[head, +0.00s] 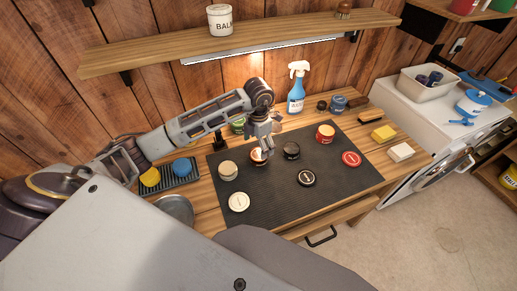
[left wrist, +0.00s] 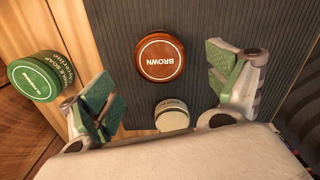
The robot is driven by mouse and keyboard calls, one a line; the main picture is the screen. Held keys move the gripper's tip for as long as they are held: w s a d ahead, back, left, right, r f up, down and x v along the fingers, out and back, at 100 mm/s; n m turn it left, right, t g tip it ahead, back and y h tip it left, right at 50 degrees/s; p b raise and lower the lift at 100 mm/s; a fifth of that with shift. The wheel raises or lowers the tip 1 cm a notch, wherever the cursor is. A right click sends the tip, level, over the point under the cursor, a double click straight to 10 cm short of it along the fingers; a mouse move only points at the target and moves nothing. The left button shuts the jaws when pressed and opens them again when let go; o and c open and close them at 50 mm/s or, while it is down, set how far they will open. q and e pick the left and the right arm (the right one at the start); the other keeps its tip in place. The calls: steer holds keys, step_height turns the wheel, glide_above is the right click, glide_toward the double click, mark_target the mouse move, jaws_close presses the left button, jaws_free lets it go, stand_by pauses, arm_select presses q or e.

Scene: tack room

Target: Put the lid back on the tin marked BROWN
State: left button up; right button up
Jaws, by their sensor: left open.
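A round brown piece marked BROWN (left wrist: 161,58) lies label up on the dark mat in the left wrist view. It also shows in the head view (head: 257,158), partly covered by my gripper. I cannot tell whether it is the lid alone or a lid sitting on its tin. No other brown lid is clearly visible. My left gripper (head: 266,152) is just above this piece, fingers pointing down. In the left wrist view its two fingers (left wrist: 165,82) are wide apart and empty, with the brown piece beyond them. My right gripper is not in view.
The ribbed mat (head: 270,208) also holds a cream tin (head: 228,171), cream lid (head: 239,202), black tin (head: 291,150), black lid (head: 306,178), red tin (head: 325,135) and red lid (head: 351,158). A green tin (left wrist: 35,78) and spray bottle (head: 297,90) stand behind. The mat's front right is clear.

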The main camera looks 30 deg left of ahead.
arm_select(q)
step_height(320, 180, up, 8)
steer(key=shift+r, duration=0.15)
stand_by(0.3)
stand_by(0.6)
